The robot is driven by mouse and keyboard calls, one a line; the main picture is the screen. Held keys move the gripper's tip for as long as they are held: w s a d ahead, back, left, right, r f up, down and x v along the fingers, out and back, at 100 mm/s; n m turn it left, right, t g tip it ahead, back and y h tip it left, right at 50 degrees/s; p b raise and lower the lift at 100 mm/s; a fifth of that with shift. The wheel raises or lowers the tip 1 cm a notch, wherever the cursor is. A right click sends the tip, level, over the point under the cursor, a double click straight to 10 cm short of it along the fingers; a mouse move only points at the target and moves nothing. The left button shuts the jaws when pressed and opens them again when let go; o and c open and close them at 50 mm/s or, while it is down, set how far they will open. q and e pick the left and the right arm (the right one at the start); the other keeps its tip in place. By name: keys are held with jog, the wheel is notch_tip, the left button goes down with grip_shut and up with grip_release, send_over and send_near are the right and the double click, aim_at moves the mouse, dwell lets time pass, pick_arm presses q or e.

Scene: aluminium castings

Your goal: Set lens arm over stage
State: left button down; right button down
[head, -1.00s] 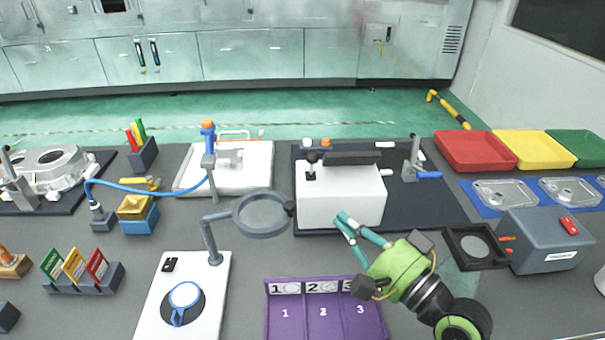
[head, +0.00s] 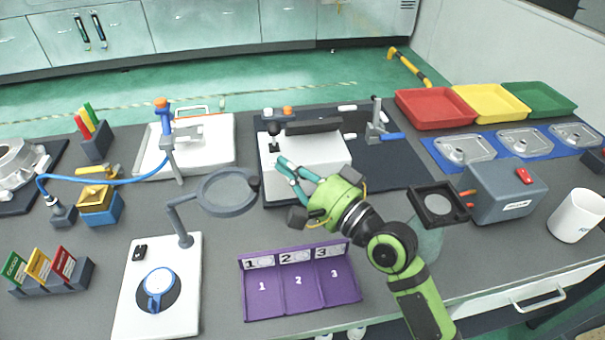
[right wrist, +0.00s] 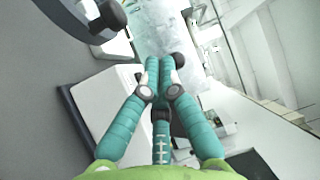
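The lens arm is a grey post with a ring lens (head: 228,192) and a dark knob (head: 254,178) on the ring's right side. It rises from a white base plate (head: 128,315). The round dark stage (head: 174,299) lies on that plate with a blue-rimmed piece (head: 158,284) on it. The lens ring is up and to the right of the stage, not above it. My right gripper (head: 281,162) is empty, its teal fingertips drawn together, just right of and behind the knob. In the right wrist view the fingertips (right wrist: 158,62) converge, with the knob (right wrist: 110,12) at the upper left. My left gripper is out of view.
A purple numbered tray (head: 300,302) lies in front of my right arm. A blue hose (head: 115,180) crosses at the left. A grey box (head: 508,195) and a black square frame (head: 462,215) stand at the right.

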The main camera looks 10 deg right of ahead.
jog(key=f+x, duration=0.1)
jog(key=x, duration=0.4)
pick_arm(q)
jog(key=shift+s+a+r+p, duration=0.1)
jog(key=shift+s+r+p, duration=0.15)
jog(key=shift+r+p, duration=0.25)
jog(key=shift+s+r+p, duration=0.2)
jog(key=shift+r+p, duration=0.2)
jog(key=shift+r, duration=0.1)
pick_arm(e)
jog(key=s, duration=0.4)
jog(key=shift+s+a, duration=0.1)
jog(key=shift+a, duration=0.25)
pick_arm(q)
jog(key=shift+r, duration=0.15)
pick_arm(e)
jog(key=shift+s, duration=0.1)
